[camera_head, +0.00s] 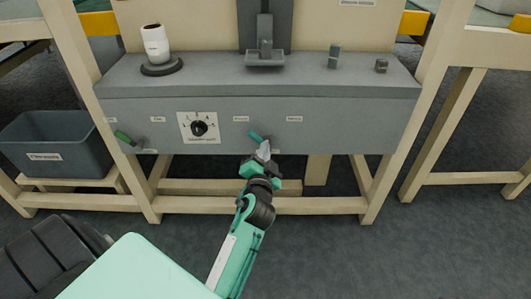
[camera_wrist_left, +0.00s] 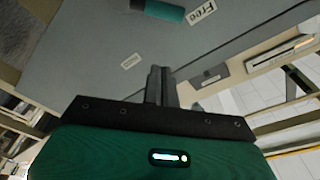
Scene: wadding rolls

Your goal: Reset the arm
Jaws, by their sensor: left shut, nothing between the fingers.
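My left gripper (camera_head: 264,150) is in front of the grey machine front (camera_head: 340,125) in the head view, near a teal lever handle (camera_head: 256,135). Its fingers are shut with nothing between them. In the left wrist view the closed fingers (camera_wrist_left: 160,80) point at the grey panel, and a teal handle (camera_wrist_left: 158,9) lies beyond them at the top edge, apart from them in the picture. Whether the fingertips touch the panel cannot be told. My right gripper is not in view.
The panel carries a black dial (camera_head: 199,128) and a green lever (camera_head: 125,137). A white roll (camera_head: 155,43) stands on a dark round base on the grey ledge. A dark bin (camera_head: 55,145) sits at left. The wooden frame legs (camera_head: 369,190) flank open floor.

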